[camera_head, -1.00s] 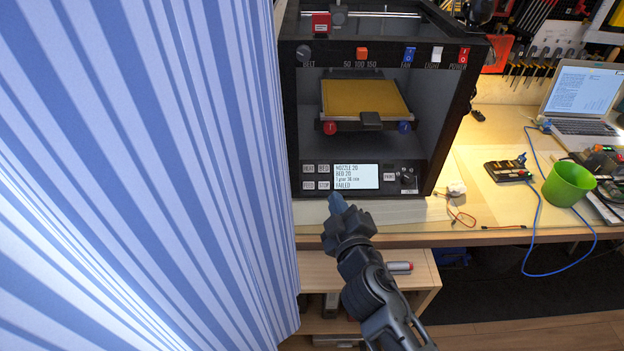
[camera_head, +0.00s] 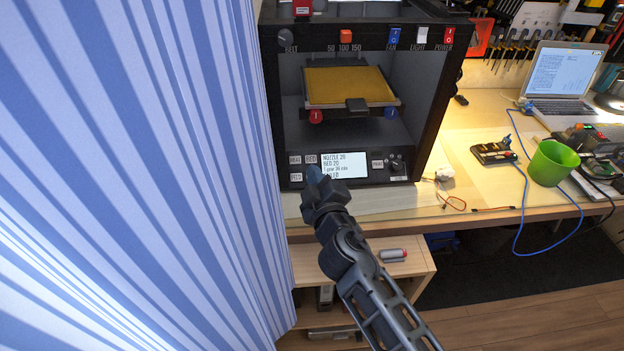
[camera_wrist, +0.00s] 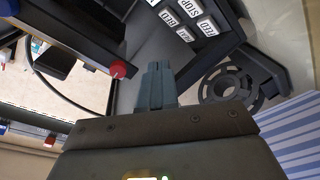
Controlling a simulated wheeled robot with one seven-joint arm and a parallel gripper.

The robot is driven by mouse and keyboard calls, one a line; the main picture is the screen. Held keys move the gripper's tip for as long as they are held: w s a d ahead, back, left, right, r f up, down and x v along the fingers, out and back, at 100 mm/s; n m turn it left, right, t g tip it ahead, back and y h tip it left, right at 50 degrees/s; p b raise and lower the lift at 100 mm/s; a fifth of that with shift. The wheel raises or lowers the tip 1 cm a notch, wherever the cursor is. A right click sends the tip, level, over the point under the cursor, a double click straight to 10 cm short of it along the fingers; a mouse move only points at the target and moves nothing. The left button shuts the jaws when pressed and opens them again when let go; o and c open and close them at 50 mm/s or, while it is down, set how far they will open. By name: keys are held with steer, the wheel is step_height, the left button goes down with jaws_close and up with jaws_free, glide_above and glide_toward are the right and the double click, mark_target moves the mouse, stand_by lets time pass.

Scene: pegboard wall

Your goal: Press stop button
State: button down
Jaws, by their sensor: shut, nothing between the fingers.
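The stop button (camera_wrist: 191,8) is a small white key marked STOP, at the top edge of the wrist view. It sits in a cluster of four-sided white keys on the black printer's front panel (camera_head: 365,180). In the head view my fingertips hide it, left of the lit display (camera_head: 345,165). My gripper (camera_head: 314,174) is shut and empty, with blue-grey fingertips pointing up toward the panel. In the wrist view the fingertips (camera_wrist: 157,70) lie below and left of the keys, apart from them in the picture. I cannot tell the depth gap.
A striped blue curtain (camera_head: 130,180) fills the left side, close to my arm. A dark spool-like wheel (camera_wrist: 228,85) is right of the fingertips in the wrist view. A green cup (camera_head: 552,163), laptop (camera_head: 562,85) and cables lie on the desk to the right.

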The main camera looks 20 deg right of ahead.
steer(key=w+f+b, duration=0.1)
steer(key=f, duration=0.1)
steer(key=w+d+f+b, duration=0.1)
steer(key=f+b, duration=0.1)
steer(key=shift+w, duration=0.35)
steer(key=shift+w+d+f+b, duration=0.1)
steer(key=shift+w+f+b, duration=0.25)
steer(key=shift+w+b, duration=0.1)
stand_by(1.5)
steer(key=shift+w+f+b, duration=0.3)
steer(key=shift+b, duration=0.15)
steer(key=shift+w+d+f+b, duration=0.1)
steer(key=shift+d+f+b, duration=0.1)
steer(key=shift+b, duration=0.2)
stand_by(0.4)
steer(key=shift+w+d+f+b, duration=0.15)
steer(key=shift+d+b, duration=0.15)
steer(key=shift+b, duration=0.15)
stand_by(0.7)
steer(key=shift+a, duration=0.15)
steer(key=shift+r, duration=0.2)
